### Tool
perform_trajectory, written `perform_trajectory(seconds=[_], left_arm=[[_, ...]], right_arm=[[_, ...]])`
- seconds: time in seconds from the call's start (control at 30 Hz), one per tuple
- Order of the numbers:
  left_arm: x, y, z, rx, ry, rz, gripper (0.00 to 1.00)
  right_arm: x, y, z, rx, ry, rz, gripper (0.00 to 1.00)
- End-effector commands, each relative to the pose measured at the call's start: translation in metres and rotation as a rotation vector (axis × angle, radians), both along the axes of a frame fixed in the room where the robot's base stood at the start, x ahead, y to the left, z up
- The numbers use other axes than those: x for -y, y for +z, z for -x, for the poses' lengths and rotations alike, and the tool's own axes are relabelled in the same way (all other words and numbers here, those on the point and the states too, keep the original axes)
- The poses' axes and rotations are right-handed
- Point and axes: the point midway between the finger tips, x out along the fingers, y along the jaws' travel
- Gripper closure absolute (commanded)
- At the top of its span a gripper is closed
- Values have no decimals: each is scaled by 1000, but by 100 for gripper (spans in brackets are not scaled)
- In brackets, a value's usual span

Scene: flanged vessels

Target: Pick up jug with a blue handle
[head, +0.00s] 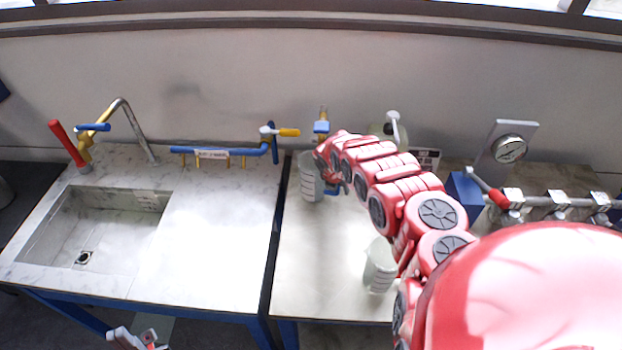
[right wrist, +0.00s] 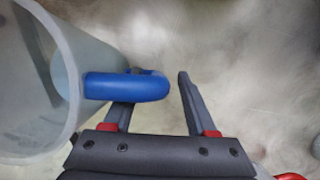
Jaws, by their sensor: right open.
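The jug (head: 309,177) is a pale translucent vessel on the right-hand counter near the back. Its blue handle (head: 331,191) is partly covered by my right arm's end. In the right wrist view the jug (right wrist: 40,120) fills the left side, and its blue handle (right wrist: 125,86) points right. My right gripper (right wrist: 157,84) is open at the handle. The handle's outer end lies between the fingers, and it hides part of the left finger. I cannot tell whether they touch. My left gripper (head: 138,339) is low at the bottom edge, its jaws unclear.
Another pale vessel (head: 380,268) stands nearer on the same counter, beside my right arm. A sink (head: 100,230) and tap (head: 130,120) are at left. Blue pipework (head: 225,150) runs along the back. A gauge (head: 510,148) and valves (head: 545,207) stand at right.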

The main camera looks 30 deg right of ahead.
Motion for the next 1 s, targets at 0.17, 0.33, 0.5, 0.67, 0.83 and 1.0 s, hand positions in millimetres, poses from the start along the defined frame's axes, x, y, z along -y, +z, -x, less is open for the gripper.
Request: perform_trajectory(seconds=[0.17,0.33,0.5,0.67,0.83,1.0], left_arm=[[0,0,0,0,0,0,100],[0,0,0,0,0,0,100],[0,0,0,0,0,0,100],[0,0,0,0,0,0,100],[0,0,0,0,0,0,100],[0,0,0,0,0,0,100]], right_arm=[[-1,0,0,0,0,0,70],[-1,0,0,0,1,0,100],[-1,0,0,0,0,0,100],[-1,0,0,-1,0,-1,100],[-1,0,0,-1,0,-1,100],[-1,0,0,-1,0,-1,100]])
